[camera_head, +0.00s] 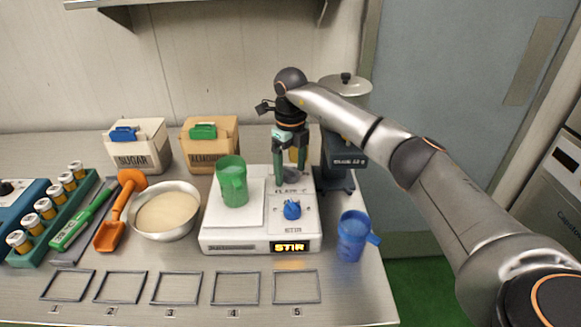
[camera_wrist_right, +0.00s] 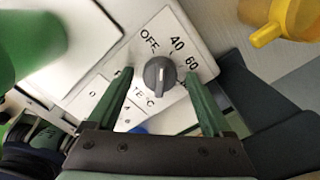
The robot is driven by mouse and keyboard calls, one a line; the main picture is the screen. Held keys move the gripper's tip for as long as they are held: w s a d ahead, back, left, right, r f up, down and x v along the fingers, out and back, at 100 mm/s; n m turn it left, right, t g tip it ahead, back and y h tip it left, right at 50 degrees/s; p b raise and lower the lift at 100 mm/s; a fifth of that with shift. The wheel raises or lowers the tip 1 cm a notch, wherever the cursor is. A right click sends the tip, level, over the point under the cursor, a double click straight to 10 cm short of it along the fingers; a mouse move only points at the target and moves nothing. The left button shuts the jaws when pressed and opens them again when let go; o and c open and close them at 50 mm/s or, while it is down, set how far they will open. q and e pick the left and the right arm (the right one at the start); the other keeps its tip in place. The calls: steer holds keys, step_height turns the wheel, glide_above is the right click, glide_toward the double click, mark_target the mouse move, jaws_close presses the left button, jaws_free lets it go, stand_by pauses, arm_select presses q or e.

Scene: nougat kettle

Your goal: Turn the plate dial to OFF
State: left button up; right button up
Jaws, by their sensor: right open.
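The plate dial (camera_wrist_right: 160,75) is a dark grey knob with a pale pointer line, on the white face of the stirrer hotplate (camera_head: 217,242). OFF, 40 and 60 are printed around it. The pointer line looks roughly upright in the right wrist view, but I cannot tell exactly which mark it meets. My right gripper (camera_head: 290,174) points down over the dial, its green fingers open, one on each side of the knob. Contact is not clear. A blue knob (camera_head: 292,209) labelled STIR sits in front, above a lit STIR display (camera_head: 290,247). My left gripper is not in view.
A green beaker (camera_head: 232,182) stands on the plate, left of my right gripper. A blue jug (camera_head: 352,236) stands to the right. A bowl (camera_head: 165,212), an orange scoop (camera_head: 112,225) and boxes (camera_head: 209,145) are at left. A dark stand with a pot (camera_head: 345,88) is behind my right arm.

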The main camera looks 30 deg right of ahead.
mark_target(290, 168)
jaws_close()
steer(key=shift+r+n+p, duration=0.15)
steer(key=shift+n+p, duration=0.4)
steer(key=shift+n, duration=0.35)
steer(key=shift+n+p, duration=0.3)
steer(key=shift+n, duration=1.1)
jaws_free()
step_height(290, 168, up, 12)
steer(key=shift+r+b, duration=0.15)
steer(key=shift+b, duration=0.3)
